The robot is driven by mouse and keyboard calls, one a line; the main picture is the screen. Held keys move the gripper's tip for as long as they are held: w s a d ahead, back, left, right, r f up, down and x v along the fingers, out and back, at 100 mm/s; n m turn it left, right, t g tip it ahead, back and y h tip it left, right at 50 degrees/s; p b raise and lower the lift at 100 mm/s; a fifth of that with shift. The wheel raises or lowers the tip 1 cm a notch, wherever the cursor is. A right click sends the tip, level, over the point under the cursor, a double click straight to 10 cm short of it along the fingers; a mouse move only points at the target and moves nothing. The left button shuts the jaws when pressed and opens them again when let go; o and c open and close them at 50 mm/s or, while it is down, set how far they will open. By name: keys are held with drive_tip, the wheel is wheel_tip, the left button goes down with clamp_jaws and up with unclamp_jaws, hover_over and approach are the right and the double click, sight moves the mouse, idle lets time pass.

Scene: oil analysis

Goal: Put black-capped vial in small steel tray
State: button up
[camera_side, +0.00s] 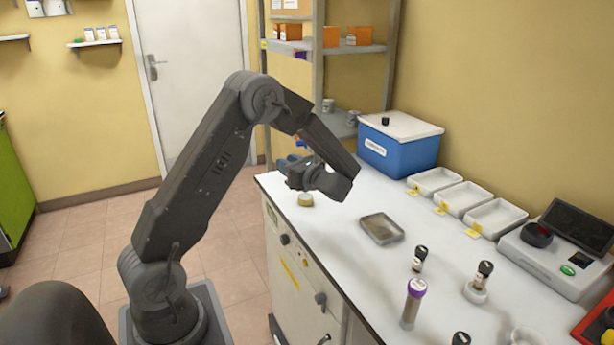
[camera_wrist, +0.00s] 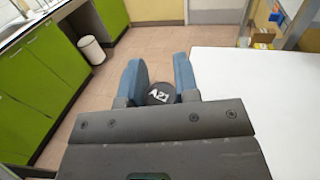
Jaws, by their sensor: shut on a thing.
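My gripper (camera_wrist: 160,85) is shut on a black-capped vial (camera_wrist: 160,94), whose round cap reads "A21" between the blue fingers in the wrist view. The vial's body is hidden there. In the side view my gripper (camera_side: 290,162) is above the far left corner of the bench, its blue fingers pointing left. The small steel tray (camera_side: 381,241) lies flat on the bench, to the right of and nearer than my gripper, and looks empty.
A short yellowish object (camera_side: 305,200) shows just below my gripper. A purple-capped tube (camera_side: 411,305) stands at the front. A blue box (camera_side: 398,152) and three white trays (camera_side: 463,198) line the wall, beside an instrument (camera_side: 555,255).

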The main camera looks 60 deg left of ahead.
drive_tip(key=m+t+h, duration=0.7)
drive_tip(key=m+t, duration=0.7)
drive_tip(key=t, duration=0.6)
hover_over(383, 227)
drive_tip(key=shift+f, duration=4.85)
